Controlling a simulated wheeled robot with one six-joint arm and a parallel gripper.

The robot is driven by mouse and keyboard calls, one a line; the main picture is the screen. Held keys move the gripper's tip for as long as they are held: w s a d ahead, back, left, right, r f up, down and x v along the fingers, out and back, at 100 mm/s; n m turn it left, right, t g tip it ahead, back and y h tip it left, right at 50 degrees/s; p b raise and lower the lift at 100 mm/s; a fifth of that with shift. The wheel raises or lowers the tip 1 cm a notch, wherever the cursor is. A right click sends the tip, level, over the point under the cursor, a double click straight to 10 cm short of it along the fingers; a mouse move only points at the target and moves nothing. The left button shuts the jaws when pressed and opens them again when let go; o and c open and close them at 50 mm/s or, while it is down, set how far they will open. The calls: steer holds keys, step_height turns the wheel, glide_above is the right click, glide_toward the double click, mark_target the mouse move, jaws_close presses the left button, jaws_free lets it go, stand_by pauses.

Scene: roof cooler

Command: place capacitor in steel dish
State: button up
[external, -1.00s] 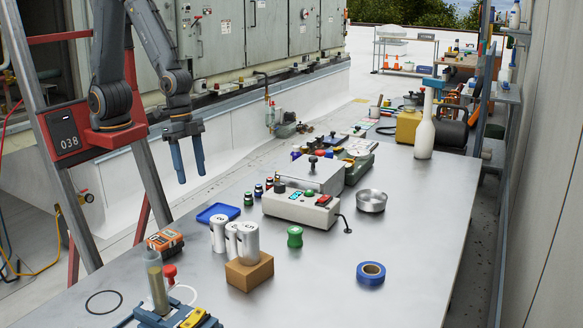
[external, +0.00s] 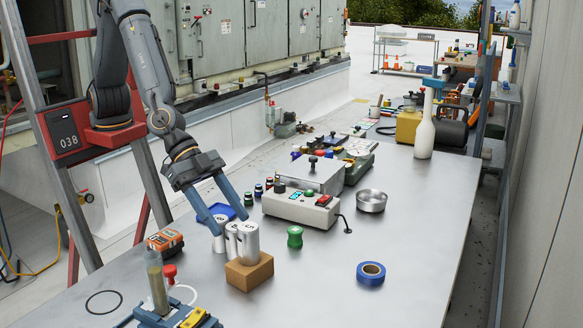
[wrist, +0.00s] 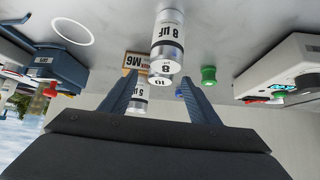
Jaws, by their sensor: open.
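Several silver capacitors stand close together: a left one (external: 218,238), a middle one (external: 232,243) and a right one (external: 249,241) by or on a brown block (external: 262,272). In the wrist view a capacitor marked 8 µF (wrist: 168,35) is at the top centre, with one marked 5 µF (wrist: 139,97) lower. My gripper (external: 229,225) is open, its tilted fingers reaching down at the capacitors; in the wrist view its fingertips (wrist: 159,80) flank the group. I cannot tell whether they touch. The round steel dish (external: 371,206) stands farther back to the right and looks empty.
A grey tester box (external: 296,208) stands between the capacitors and the dish. The table's right side is mostly clear.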

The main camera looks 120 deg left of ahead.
mark_target(233, 225)
steer(key=x, duration=0.4)
steer(key=shift+c, duration=0.5)
steer(key=shift+r, duration=0.1)
steer(key=c, duration=1.2)
